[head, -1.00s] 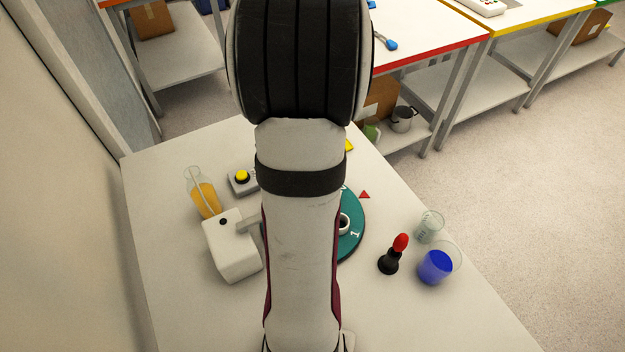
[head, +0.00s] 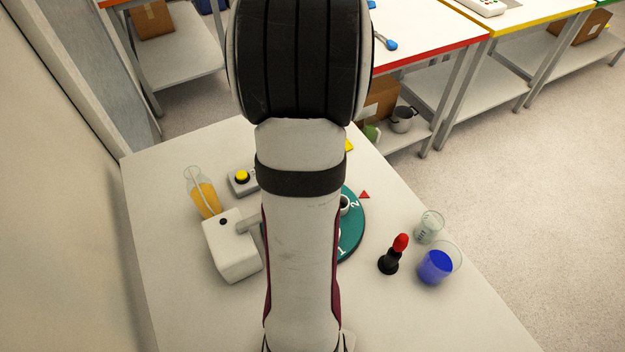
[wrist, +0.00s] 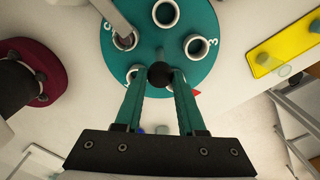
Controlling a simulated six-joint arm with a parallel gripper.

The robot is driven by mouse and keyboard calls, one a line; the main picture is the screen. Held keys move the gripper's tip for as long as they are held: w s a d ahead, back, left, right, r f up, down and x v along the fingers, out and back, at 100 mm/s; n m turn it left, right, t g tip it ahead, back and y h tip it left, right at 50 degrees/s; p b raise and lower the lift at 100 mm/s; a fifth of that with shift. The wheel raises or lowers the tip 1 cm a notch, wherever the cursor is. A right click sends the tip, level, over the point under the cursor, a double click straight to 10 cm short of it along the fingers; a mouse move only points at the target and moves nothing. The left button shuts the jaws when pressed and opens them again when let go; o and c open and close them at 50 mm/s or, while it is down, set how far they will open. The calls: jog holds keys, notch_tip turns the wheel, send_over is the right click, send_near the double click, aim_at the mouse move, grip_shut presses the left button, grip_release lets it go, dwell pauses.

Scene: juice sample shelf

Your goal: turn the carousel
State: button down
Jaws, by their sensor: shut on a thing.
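The carousel is a teal disc with numbered round holders. In the head view only its right part (head: 354,232) shows beside my arm, with the numbers 1 and 2 visible; the 2 is near a red triangle (head: 364,194) on the table. In the wrist view the disc (wrist: 190,68) fills the top middle, with several holders and a 3 at its right. My gripper (wrist: 160,78) is shut on a round black knob (wrist: 160,74) over the disc. In the head view my arm hides the gripper, the knob and most of the disc.
A white dispenser (head: 230,255) stands left, its spout reaching toward the disc. A flask of orange juice (head: 206,197) and a yellow button (head: 242,177) are behind it. A black stand with red top (head: 390,260), an empty beaker (head: 428,226) and a blue-filled beaker (head: 436,266) stand right.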

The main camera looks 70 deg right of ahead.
jog(key=shift+m, duration=2.7)
jog(key=c, duration=0.5)
grip_release()
notch_tip(320, 180, up, 16)
